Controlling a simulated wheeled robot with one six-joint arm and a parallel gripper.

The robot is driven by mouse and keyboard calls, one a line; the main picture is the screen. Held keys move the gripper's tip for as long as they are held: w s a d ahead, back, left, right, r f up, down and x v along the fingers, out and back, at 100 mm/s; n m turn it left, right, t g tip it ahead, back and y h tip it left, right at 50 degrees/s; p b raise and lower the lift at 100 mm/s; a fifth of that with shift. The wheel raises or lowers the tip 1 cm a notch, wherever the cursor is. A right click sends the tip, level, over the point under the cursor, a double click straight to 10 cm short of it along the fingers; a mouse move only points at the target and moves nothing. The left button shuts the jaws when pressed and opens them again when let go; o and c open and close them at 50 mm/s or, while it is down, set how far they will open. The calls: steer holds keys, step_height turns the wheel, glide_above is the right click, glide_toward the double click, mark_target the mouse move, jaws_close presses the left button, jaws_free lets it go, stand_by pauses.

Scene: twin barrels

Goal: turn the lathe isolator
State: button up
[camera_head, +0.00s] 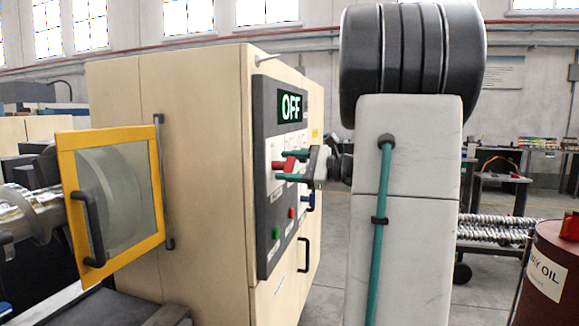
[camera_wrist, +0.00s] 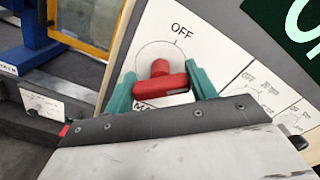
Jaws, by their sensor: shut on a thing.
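The lathe isolator is a red rotary handle (camera_wrist: 160,80) on a white plate marked OFF at its top. In the wrist view the handle lies across the plate, between the two green fingers of my gripper (camera_wrist: 163,87). My gripper is shut on it. In the head view the red handle (camera_head: 285,164) shows between the green fingers of my gripper (camera_head: 290,166) at the dark control panel (camera_head: 264,200). A lit display (camera_head: 291,107) above it reads OFF. The plate's lower lettering is mostly hidden by my gripper.
The beige lathe cabinet (camera_head: 190,170) carries the panel, with green and red buttons (camera_head: 276,233) lower down. A yellow-framed guard (camera_head: 110,195) stands at left. A red oil barrel (camera_head: 550,270) is at the right edge. Open floor shows between the cabinet and my arm.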

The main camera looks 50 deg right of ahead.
steer(key=n, duration=0.4)
steer(key=shift+f+n, duration=0.1)
steer(key=shift+n, duration=0.2)
steer(key=shift+f+n, duration=0.1)
steer(key=shift+n, duration=2.4)
steer(key=o, duration=1)
steer(key=shift+s, duration=0.15)
steer(key=v, duration=0.7)
steer(key=shift+s+d, duration=0.1)
steer(key=shift+s, duration=0.2)
